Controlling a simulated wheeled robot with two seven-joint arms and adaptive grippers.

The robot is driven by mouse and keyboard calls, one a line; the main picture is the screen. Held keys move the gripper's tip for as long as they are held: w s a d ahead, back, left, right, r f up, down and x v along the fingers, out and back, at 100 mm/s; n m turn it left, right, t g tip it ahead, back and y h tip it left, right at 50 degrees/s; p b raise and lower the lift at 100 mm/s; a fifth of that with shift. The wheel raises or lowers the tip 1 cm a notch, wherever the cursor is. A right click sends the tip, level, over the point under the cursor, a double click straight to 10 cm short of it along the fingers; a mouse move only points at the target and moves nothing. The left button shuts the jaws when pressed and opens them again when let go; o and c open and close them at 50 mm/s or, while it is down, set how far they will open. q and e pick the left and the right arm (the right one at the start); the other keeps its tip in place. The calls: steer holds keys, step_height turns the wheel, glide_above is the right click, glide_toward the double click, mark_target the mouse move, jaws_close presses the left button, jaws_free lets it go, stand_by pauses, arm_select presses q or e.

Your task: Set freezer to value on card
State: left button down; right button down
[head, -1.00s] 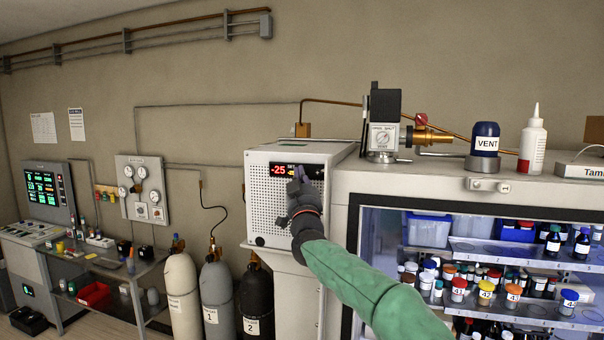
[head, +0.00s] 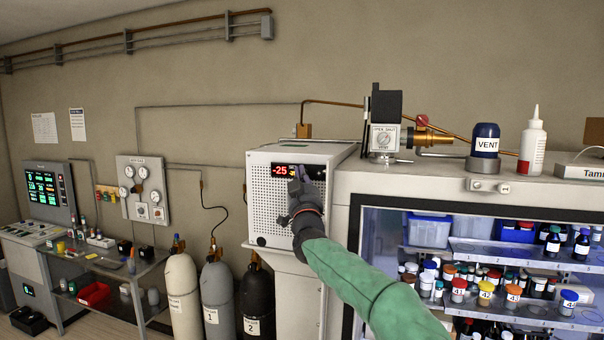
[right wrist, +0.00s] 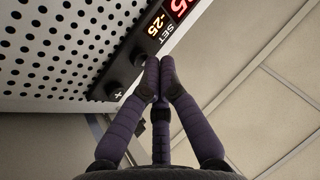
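The freezer control box (head: 262,200) is a white perforated unit with a dark display (head: 283,170) reading -25 in red. In the right wrist view a smaller amber reading (right wrist: 157,24), marked SET, also shows -25. Two dark round buttons sit below it: the plus button (right wrist: 115,92) and another button (right wrist: 139,58) nearer the SET reading. My right gripper (right wrist: 160,72) is shut and empty, its dark fingertips together beside the button nearer the SET reading. I cannot tell whether they touch it. In the head view my right gripper (head: 297,182) covers part of the panel. My left gripper is out of view. No card with a readable value shows.
A glass-fronted cabinet (head: 343,215) with bottles stands right of the box. A brass valve assembly (head: 384,138), a VENT container (head: 486,142) and a white squeeze bottle (head: 532,147) are on top. Gas cylinders (head: 216,290) stand below left. Papers (head: 44,128) hang on the wall.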

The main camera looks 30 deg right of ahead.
steer(key=shift+d+r, duration=0.15)
steer(key=shift+d, duration=0.05)
stand_by(0.5)
steer(key=shift+s, duration=0.1)
steer(key=shift+s+a+f+b, duration=0.1)
steer(key=shift+s+f+b, duration=0.15)
steer(key=shift+s+b, duration=0.25)
steer(key=s+a, duration=0.1)
steer(key=a, duration=0.1)
steer(key=s+a+b, duration=0.1)
steer(key=s+a, duration=0.1)
steer(key=shift+f, duration=0.1)
stand_by(0.4)
